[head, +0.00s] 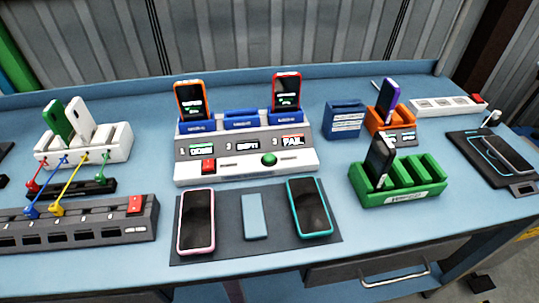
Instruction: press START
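I cannot read a START label on either. An orange-cased phone (192,100) stands in its left cradle and a red-cased phone (286,92) in its right cradle; the middle cradle (241,116) is empty. The left display (202,150) has a green readout, the middle one (245,146) seems to read EMPTY, and the right one (292,141) reads FAIL. Neither gripper is in view.
A dark mat (230,246) before the station holds several phone-like items. A green rack (399,196) with a phone stands right; an orange dock (391,121) is behind it. A white rack (83,155), cables and a grey power strip (80,228) are left.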

